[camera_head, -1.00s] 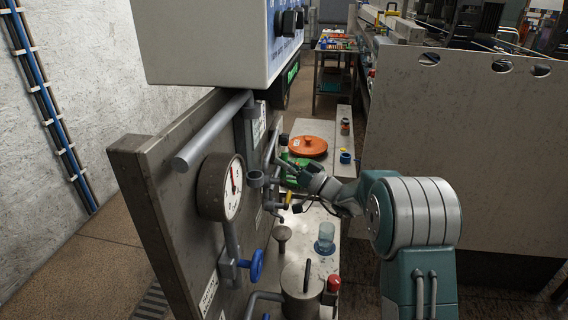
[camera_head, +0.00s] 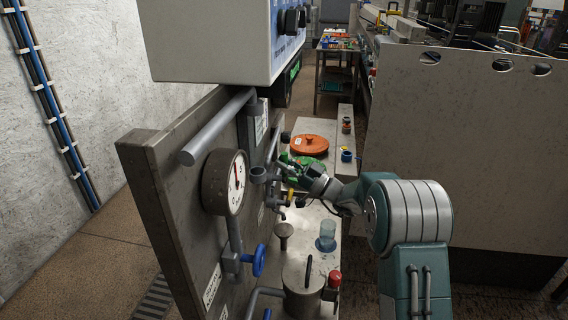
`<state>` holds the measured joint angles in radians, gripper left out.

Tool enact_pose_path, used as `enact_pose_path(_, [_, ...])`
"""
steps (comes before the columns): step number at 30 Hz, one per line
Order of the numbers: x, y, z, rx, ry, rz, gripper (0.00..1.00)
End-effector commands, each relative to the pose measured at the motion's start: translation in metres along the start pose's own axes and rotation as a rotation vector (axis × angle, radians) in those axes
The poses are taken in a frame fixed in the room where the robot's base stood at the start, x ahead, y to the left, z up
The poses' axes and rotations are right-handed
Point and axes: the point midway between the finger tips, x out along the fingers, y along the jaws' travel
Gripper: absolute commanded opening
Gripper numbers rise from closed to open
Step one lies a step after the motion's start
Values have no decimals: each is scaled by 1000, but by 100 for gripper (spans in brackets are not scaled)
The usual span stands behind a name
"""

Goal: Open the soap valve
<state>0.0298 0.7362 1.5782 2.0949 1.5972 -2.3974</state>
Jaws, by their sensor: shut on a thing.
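My gripper (camera_head: 288,164) reaches in from the right to the pipework on the front of the upright metal panel (camera_head: 178,190). Its fingers are shut on a small part there, which seems to be the soap valve's handle. The fingers and the pipes hide most of that part, so its angle cannot be told. A small yellow handle (camera_head: 291,193) shows just below the fingers.
A pressure gauge (camera_head: 237,183) and a grey horizontal bar (camera_head: 218,126) stick out from the panel. A control box (camera_head: 205,45) hangs above. An orange lid (camera_head: 309,145), a clear cup (camera_head: 326,237) and a lidded metal pot (camera_head: 303,285) stand on the bench. A large metal sheet (camera_head: 460,150) is at right.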

Motion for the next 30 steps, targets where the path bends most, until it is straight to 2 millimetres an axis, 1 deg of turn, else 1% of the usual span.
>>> enact_pose_path(1, [-3,-1,7,11,-11,2,0])
enact_pose_path(5, [-2,-1,7,11,-11,2,0])
enact_pose_path(6, [-2,-1,7,11,-11,2,36])
enact_pose_path(7, [-2,-1,6,11,-10,2,49])
enact_pose_path(8, [-2,-1,6,11,-9,2,58])
enact_pose_path(20, [-3,-1,1,4,-3,1,58])
enact_pose_path(23, [-13,0,1,4,-3,2,58])
enact_pose_path(26, [-31,0,1,5,-3,4,58])
enact_pose_path(30, [-61,0,2,5,-4,5,58])
